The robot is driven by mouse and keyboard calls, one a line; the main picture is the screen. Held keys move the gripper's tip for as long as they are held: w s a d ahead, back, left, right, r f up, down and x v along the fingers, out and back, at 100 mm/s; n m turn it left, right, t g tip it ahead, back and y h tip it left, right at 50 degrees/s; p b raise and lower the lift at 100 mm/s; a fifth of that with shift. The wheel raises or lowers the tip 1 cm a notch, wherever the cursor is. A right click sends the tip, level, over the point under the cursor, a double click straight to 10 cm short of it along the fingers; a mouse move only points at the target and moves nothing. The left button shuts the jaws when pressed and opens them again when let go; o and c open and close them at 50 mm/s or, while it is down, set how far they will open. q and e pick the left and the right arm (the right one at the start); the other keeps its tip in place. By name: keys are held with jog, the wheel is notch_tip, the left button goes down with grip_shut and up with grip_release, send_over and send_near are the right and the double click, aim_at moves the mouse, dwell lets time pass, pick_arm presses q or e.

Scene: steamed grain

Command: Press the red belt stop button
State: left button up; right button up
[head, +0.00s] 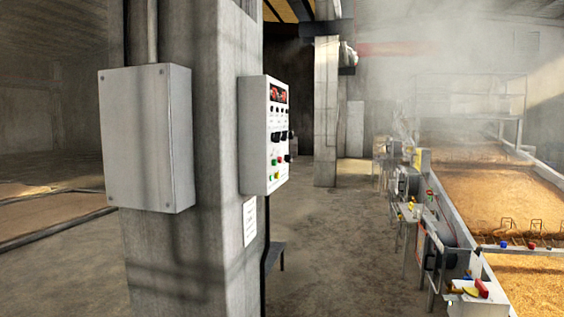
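A pale control panel (254,135) is mounted on the right side of a concrete pillar. Its narrow front carries red displays, dark knobs and several small coloured buttons, with red, green and yellow among them. Small red parts also show along the belt machine on the right, one on its side (430,192) and one at the front crossbar (532,245). The labels are too small to read, so I cannot tell which is the belt stop button. Neither of my grippers is in view.
The concrete pillar (228,90) stands close in front, with a grey closed box (147,138) on it. Long beds of grain (490,195) run along the right under steam. A clear floor aisle (335,240) lies between pillar and machine.

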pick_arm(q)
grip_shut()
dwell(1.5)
